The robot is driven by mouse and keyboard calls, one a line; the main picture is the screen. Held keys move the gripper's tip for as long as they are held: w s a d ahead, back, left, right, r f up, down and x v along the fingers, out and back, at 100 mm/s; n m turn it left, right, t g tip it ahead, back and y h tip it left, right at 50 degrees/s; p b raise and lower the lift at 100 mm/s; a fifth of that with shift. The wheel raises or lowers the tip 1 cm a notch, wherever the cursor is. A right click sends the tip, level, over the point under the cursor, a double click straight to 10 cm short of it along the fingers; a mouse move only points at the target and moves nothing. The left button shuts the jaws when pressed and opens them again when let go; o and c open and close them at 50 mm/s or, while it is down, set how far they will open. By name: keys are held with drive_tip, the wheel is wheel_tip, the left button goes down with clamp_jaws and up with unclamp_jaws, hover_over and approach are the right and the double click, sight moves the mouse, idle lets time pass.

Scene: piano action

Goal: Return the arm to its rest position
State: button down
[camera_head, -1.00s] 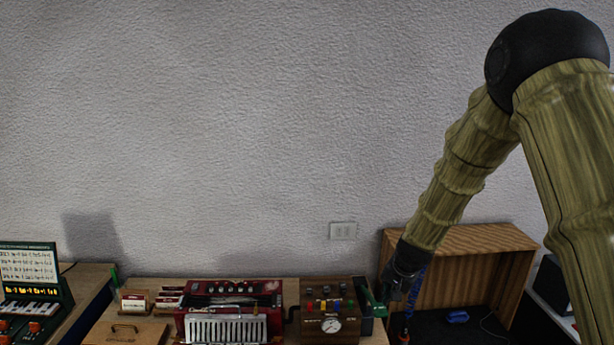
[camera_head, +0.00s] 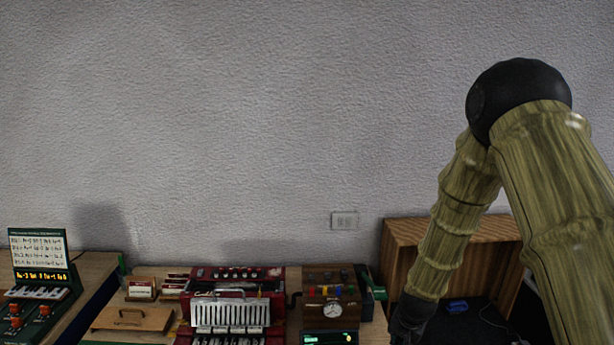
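My arm, with bamboo-like links and a black elbow, comes in from the right side. Its lower link runs down to a dark wrist at the bottom edge, right of the wooden box with a dial. My gripper's fingers are below the picture, so I cannot see whether they are open or hold anything.
A red accordion-like instrument (camera_head: 232,312) and a wooden box with a dial (camera_head: 331,311) stand on the table. A wooden lid with a handle (camera_head: 133,319) lies left. A green keyboard device (camera_head: 40,275) stands far left. An open wooden cabinet (camera_head: 397,247) is behind my arm.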

drive_tip(key=s+f+n+g+b, duration=0.1)
drive_tip(key=s+f+b, duration=0.2)
drive_tip(key=s+f, duration=0.8)
drive_tip(key=s+f+n+b, duration=0.1)
drive_tip(key=s+f+b, duration=0.1)
drive_tip(key=s+f, duration=0.4)
drive_tip(key=s+a+f+n+g+b, duration=0.1)
drive_tip(key=s+f, duration=0.5)
drive_tip(key=s, duration=0.8)
drive_tip(key=s+a+f+n+g+b, duration=0.1)
drive_tip(key=s+f+n+b, duration=0.2)
drive_tip(key=s+f, duration=0.3)
drive_tip(key=s, duration=0.4)
drive_tip(key=shift+a, duration=0.15)
drive_tip(key=shift+w, duration=0.1)
